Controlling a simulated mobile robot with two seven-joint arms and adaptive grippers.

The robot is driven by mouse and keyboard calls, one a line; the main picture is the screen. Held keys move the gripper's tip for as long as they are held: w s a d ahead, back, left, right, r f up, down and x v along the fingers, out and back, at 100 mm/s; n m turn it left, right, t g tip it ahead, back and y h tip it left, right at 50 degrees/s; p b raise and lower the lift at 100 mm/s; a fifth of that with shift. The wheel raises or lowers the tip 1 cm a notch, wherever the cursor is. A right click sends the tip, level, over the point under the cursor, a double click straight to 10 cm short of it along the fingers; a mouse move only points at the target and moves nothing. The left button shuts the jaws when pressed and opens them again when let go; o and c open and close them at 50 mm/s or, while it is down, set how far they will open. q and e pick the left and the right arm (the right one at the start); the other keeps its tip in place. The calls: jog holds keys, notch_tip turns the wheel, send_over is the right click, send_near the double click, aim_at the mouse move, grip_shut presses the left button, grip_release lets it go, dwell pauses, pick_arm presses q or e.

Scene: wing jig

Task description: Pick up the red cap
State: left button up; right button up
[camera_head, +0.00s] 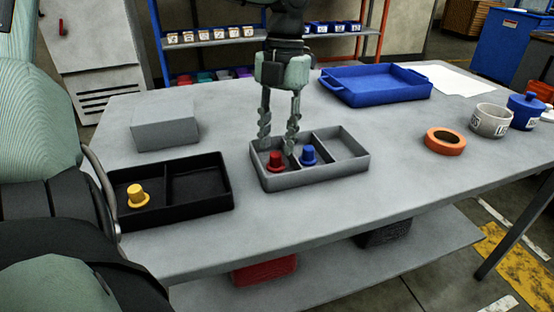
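The red cap (275,161) stands upright in the left compartment of a grey divided tray (318,178). A blue cap (308,155) stands in the same tray, to the right of the red one. My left gripper (278,151) points down over the tray's left part, with its two fingers spread apart. The fingertips are close to the red cap, one toward each side of it. I cannot tell whether they touch it. The gripper holds nothing that I can see. My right gripper is not in view.
A black tray (200,207) with a yellow cap (137,195) is at the left, before a grey box (164,126). A blue tray (376,86) is behind. An orange ring (444,141), white pot (490,121) and blue pot (525,112) are at the right. The front right tabletop is clear.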

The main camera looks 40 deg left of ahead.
aim_at(276, 161)
pick_arm(q)
jog(key=shift+s+f, duration=0.15)
jog(key=shift+f, duration=0.45)
jog(key=shift+s+f, duration=0.15)
jog(key=shift+f, duration=0.45)
jog(key=shift+d+f, duration=0.1)
jog(key=shift+f, duration=0.1)
jog(key=shift+c, duration=0.6)
jog(key=c, duration=0.5)
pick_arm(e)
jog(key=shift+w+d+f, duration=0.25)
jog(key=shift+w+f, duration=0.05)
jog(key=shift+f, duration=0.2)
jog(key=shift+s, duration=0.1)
